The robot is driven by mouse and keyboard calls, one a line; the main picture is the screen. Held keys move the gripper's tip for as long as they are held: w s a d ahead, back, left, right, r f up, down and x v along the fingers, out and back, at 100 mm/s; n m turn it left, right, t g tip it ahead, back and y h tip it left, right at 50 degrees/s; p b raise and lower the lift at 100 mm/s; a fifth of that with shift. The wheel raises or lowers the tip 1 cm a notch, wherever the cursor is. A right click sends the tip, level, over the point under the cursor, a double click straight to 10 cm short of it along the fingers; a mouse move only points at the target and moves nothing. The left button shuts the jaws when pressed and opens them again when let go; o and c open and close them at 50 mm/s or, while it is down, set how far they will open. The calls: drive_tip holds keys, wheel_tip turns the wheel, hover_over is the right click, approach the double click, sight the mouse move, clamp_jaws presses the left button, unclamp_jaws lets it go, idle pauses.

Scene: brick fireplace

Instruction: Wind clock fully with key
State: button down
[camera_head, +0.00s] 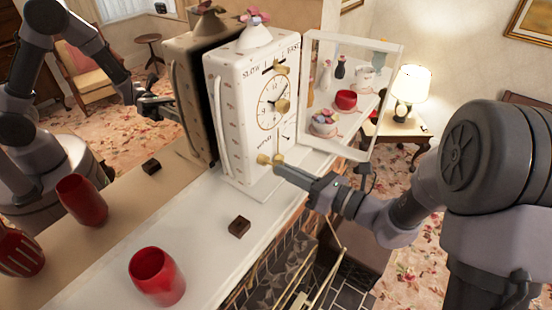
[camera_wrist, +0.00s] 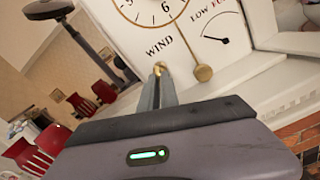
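The white clock (camera_head: 238,110) stands upright on the mantel, its glazed door (camera_head: 350,95) swung open to the right. Its face carries brass parts, a WIND label and a LOW–FULL gauge (camera_wrist: 214,39), whose needle points toward the LOW side. A brass pendulum bob (camera_wrist: 203,73) hangs below the dial. My gripper (camera_head: 277,166) is at the lower front of the clock. In the wrist view its fingers (camera_wrist: 160,88) are close together around a small brass key (camera_wrist: 159,68) below WIND. The fingers hide much of the key; I cannot tell how deep it sits.
A red vase (camera_head: 157,277) and a small dark brown block (camera_head: 239,226) stand on the white mantel (camera_head: 190,240) left of my gripper. A mirror behind reflects them and my arm. The fireplace opening and brass tools (camera_head: 300,290) lie below. A lamp (camera_head: 408,90) stands behind.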

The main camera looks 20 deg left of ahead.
drive_tip(key=shift+m, duration=0.3)
drive_tip(key=shift+r+m+p, duration=0.15)
drive_tip(key=shift+m+p, duration=0.15)
drive_tip(key=shift+p, duration=0.3)
drive_tip(key=m+p, duration=0.3)
drive_tip(key=shift+m+p, duration=0.45)
drive_tip(key=shift+m, duration=0.05)
